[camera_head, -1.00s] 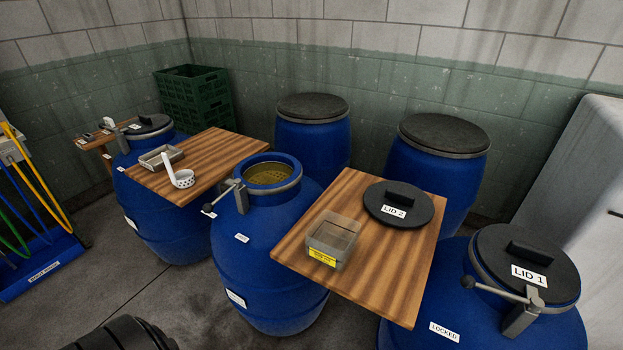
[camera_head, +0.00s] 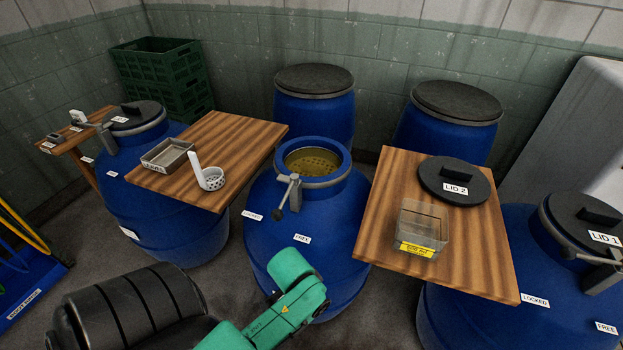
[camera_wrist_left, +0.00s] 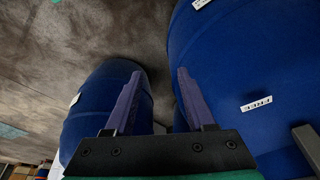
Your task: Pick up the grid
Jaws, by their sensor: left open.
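A yellowish perforated disc, which looks like the grid (camera_head: 312,161), lies inside the neck of the open blue middle barrel (camera_head: 262,213) in the head view. The barrel's rim surrounds it, and a clamp lever (camera_head: 287,195) is at the front of the neck. My left gripper (camera_wrist_left: 159,73) shows in the left wrist view with its two fingers apart and nothing between them. Blue barrel sides and floor lie beyond the fingers. The grid is not seen in that view. My right gripper is in neither view.
A wooden board (camera_head: 228,133) on the left holds a metal tray (camera_head: 166,154) and a white perforated ladle (camera_head: 211,179). The right board (camera_head: 385,225) holds a clear box (camera_head: 421,229) and LID 2 (camera_head: 455,180). A locked barrel with LID 1 (camera_head: 590,225) stands far right. Green crates (camera_head: 160,75) stand behind.

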